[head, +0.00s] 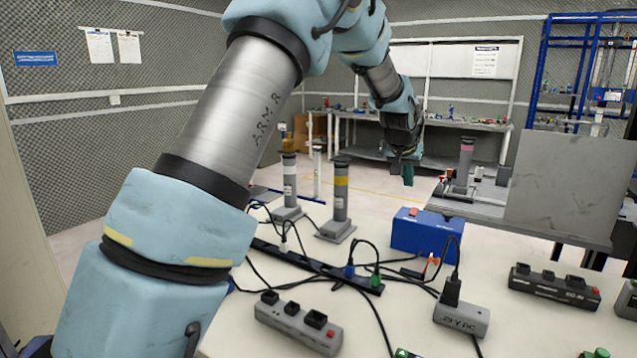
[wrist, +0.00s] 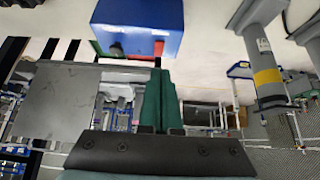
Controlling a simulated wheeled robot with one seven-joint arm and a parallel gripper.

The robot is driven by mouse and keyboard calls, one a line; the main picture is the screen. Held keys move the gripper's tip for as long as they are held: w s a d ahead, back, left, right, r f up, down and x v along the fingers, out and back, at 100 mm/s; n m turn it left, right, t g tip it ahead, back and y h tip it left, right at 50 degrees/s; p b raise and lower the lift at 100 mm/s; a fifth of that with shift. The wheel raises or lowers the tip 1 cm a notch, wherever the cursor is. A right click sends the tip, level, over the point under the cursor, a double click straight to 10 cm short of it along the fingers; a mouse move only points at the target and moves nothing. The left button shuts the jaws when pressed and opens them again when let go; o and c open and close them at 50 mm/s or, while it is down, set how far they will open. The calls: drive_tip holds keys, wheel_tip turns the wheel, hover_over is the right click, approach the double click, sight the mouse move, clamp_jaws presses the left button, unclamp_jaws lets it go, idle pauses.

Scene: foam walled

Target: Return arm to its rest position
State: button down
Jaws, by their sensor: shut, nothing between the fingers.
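My arm rises from the lower left in the head view and bends over the table. My gripper (head: 408,170) hangs in the air past the table's far side, pointing down, with green fingers. In the wrist view the green fingers of my gripper (wrist: 161,100) are together, with nothing between them. The gripper touches nothing that I can see.
The white table (head: 400,310) holds a blue box (head: 425,232), two grey posts (head: 341,195) (head: 289,185), power strips (head: 298,322) and loose black cables. A grey panel (head: 567,185) stands at the right. A workbench (head: 455,123) is at the back.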

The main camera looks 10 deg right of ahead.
drive_tip(key=s+a+f+n+g+y, duration=0.1)
drive_tip(key=s+a+f+n+y, duration=0.1)
drive_tip(key=a, duration=1.3)
drive_tip(key=s+a+f+n+y, duration=0.1)
drive_tip(key=s+a+f+n, duration=0.15)
drive_tip(key=a, duration=1.15)
drive_tip(key=s+a+f+n+g+y, duration=0.1)
drive_tip(key=s+a+f+n+g, duration=0.1)
drive_tip(key=s+a, duration=1.4)
drive_tip(key=shift+s+a+f+n+g+y, duration=0.25)
drive_tip(key=shift+f+n+y, duration=0.2)
drive_tip(key=shift+f, duration=0.3)
